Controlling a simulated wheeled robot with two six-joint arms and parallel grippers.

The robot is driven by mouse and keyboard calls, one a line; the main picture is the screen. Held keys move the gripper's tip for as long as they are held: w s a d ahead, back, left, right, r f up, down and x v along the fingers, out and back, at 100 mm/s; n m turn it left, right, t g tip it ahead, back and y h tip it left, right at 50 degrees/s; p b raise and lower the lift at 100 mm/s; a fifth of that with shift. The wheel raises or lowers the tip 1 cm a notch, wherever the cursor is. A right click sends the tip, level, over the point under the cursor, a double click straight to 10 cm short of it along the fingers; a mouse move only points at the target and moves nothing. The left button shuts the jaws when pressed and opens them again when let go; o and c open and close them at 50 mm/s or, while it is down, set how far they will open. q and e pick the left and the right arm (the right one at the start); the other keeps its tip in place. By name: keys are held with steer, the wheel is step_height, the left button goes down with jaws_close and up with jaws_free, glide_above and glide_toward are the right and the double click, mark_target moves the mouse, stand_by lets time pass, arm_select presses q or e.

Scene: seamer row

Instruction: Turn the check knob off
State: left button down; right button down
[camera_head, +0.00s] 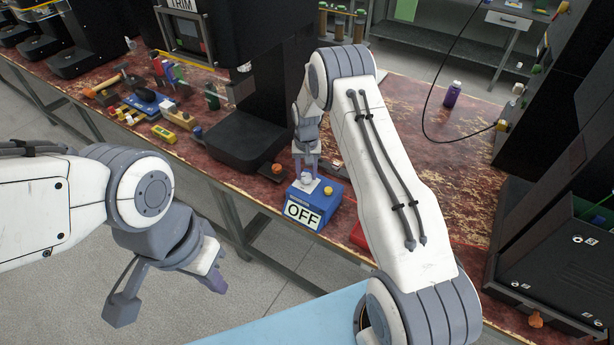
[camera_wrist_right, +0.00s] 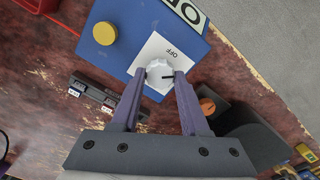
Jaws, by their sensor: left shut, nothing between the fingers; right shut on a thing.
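The check knob is a small white knob (camera_wrist_right: 157,72) on a white plate (camera_wrist_right: 150,50) marked OFF, on a blue box (camera_head: 335,208). A dark pointer line on the knob points to the right in the right wrist view. A white sign reading OFF (camera_head: 303,214) is on the box's front. My right gripper (camera_head: 307,174) reaches down from above, and its purple fingers (camera_wrist_right: 160,84) are shut on the knob, one on either side. My left gripper (camera_head: 215,281) is shut and empty, hanging over the floor in front of the bench.
A yellow button (camera_head: 327,190) sits on the same box, close to the knob. An orange knob (camera_head: 277,169) is on a dark block beside it. Tools and a yellow meter (camera_head: 164,134) lie on the worn red bench at left. A purple bottle (camera_head: 453,94) stands behind.

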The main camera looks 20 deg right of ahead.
mark_target(306, 175)
steer(key=n+b, duration=0.1)
steer(key=n, duration=0.3)
steer(key=shift+w+n+b, duration=0.15)
steer(key=shift+n+b, duration=0.15)
steer(key=shift+n, duration=0.1)
steer(key=n+b, duration=0.1)
steer(key=n, duration=0.3)
steer(key=shift+r+n, duration=0.1)
steer(key=shift+n, duration=0.2)
steer(key=shift+c, duration=2.1)
jaws_free()
step_height(306, 175, up, 10)
steer(key=b, duration=0.2)
steer(key=shift+r, duration=0.25)
